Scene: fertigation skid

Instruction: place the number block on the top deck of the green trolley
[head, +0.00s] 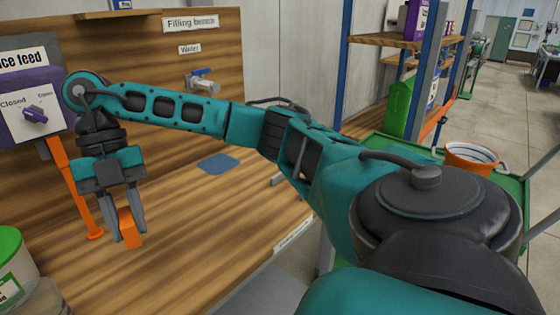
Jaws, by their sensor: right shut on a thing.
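My right gripper (127,222) hangs at the left of the head view, pointing down over the wooden bench. It is shut on an orange block (130,233), held between the fingertips. No number can be read on the block, and I cannot tell whether it touches the bench top. The green trolley (520,187) stands at the right, beyond the bench's end. My own arm hides much of its top deck. My left gripper is not in view.
An orange pot (470,158) stands on the trolley's deck. A purple feed panel with a knob (36,115), an orange pipe (76,190) and a green-lidded jar (14,262) are near the gripper. A blue mat (217,164) lies on the bench. A shelf rack (432,75) stands behind.

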